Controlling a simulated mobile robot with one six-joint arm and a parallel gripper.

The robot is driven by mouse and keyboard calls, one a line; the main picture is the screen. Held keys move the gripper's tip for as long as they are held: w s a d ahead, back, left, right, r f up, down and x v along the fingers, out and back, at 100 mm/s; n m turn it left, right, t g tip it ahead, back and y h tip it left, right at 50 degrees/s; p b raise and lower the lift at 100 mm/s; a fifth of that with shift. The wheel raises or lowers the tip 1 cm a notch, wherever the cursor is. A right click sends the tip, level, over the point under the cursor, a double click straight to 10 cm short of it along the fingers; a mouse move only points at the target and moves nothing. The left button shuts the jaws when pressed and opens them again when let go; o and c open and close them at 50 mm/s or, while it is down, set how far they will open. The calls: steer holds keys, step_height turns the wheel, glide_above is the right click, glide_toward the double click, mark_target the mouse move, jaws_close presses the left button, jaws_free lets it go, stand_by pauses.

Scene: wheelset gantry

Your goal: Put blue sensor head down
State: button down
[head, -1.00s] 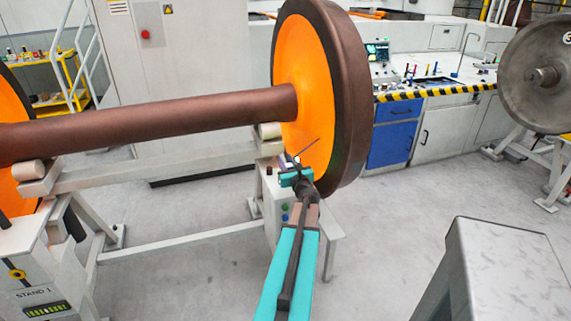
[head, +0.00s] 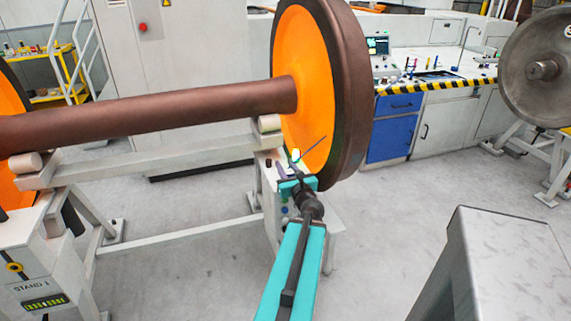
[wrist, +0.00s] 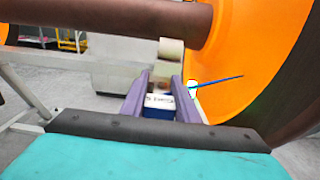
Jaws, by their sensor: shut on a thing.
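The blue sensor head (wrist: 159,111), a small block with a blue body and a pale labelled top, sits between the two purple fingers of my gripper (wrist: 162,92) in the wrist view. The fingers are shut on it. In the head view my gripper (head: 287,170) is low beside the orange wheel face (head: 305,90), near the top of a grey box with buttons (head: 270,190). The sensor head is not clear there, and I cannot tell whether it touches a surface.
A brown axle (head: 150,118) rests on rollers of a pale stand (head: 150,160). A small white piece (wrist: 192,88) with a thin blue rod (wrist: 220,80) is close right of my fingers, before the wheel. A grey pedestal (head: 505,250) stands right; open floor lies between.

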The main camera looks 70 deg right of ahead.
steer(key=shift+a+r+p, duration=0.2)
steer(key=shift+p, duration=0.9)
steer(key=p, duration=0.3)
steer(key=shift+s+a, duration=0.15)
steer(key=shift+a, duration=0.2)
steer(key=a+p, duration=0.1)
steer(key=p, duration=0.3)
steer(key=shift+s, duration=0.25)
steer(key=shift+s+a+f+p, duration=0.15)
steer(key=shift+a+p, duration=0.1)
steer(key=shift+p, duration=0.6)
